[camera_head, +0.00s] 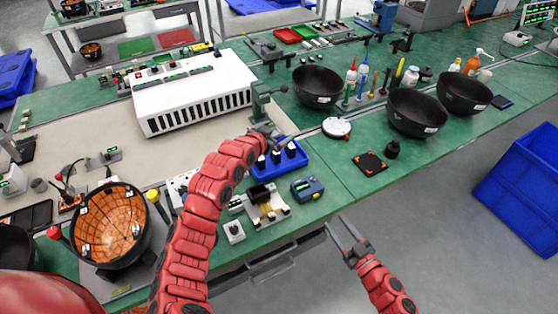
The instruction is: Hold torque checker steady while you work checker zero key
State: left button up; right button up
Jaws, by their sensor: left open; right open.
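A blue and grey box with a small lit display (307,188), which looks like the torque checker, sits on the green bench near its front edge. Its zero key is too small to make out. My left gripper (276,136) is open beyond the blue tray, up and left of the box; its fingers are small and partly lost against the things behind. My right gripper (338,222) is open and empty in front of the bench edge, below and right of the box. Neither gripper touches the box.
A blue tray with dark-topped pieces (280,170) lies just behind the box. A fixture with a yellow part (266,206) stands to its left. A teal stand (259,100) rises by my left gripper. Bare green bench lies right of the box.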

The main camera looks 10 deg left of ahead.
pick_arm(q)
jog(key=s+d+m+g, duration=0.2)
jog(key=s+d+g, duration=0.1)
jog(key=s+g, duration=0.2)
jog(key=m+g, duration=0.3)
jog(key=g, duration=0.2)
send_near(298, 189)
jog(key=shift+y, duration=0.4)
jog(key=x, duration=0.9)
jog(key=shift+d+f, duration=0.15)
jog(key=shift+d, duration=0.3)
jog(key=shift+c, duration=0.2)
jog(key=shift+w, duration=0.1)
jog(key=c, duration=1.4)
jog(key=shift+o, duration=0.2)
